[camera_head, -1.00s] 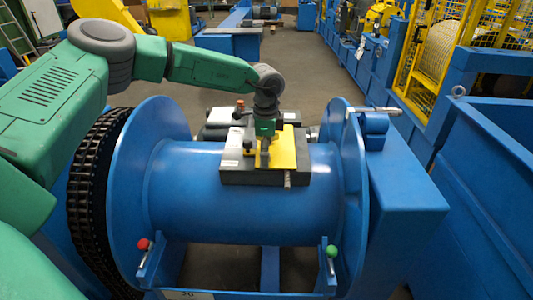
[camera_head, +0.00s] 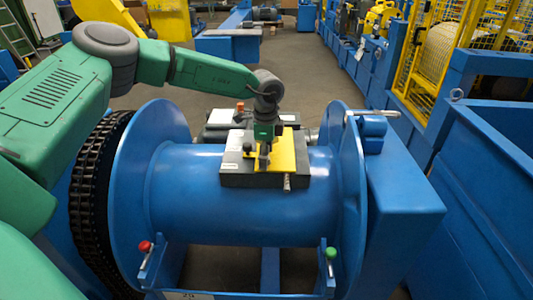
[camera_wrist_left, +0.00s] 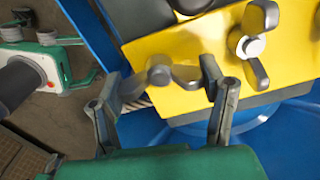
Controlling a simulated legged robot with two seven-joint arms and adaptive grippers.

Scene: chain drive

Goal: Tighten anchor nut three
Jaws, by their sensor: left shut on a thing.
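A yellow plate (camera_head: 286,150) lies on a dark block on top of the blue drum (camera_head: 215,195). My left gripper (camera_head: 263,163) reaches down onto the plate from above. In the left wrist view the plate (camera_wrist_left: 190,40) carries wing nuts. My left gripper (camera_wrist_left: 160,80) is shut on a grey wing nut (camera_wrist_left: 159,74), a finger at each of its two wings. A second wing nut (camera_wrist_left: 250,46) stands free to the right. I cannot read any number on the nuts. My right gripper is out of view.
A black chain (camera_head: 92,190) runs around the drum's left flange (camera_head: 135,170). A red knob (camera_head: 145,246) and a green knob (camera_head: 331,252) stand at the front. A metal handle (camera_head: 375,112) sits at the right flange. Open floor lies behind the drum.

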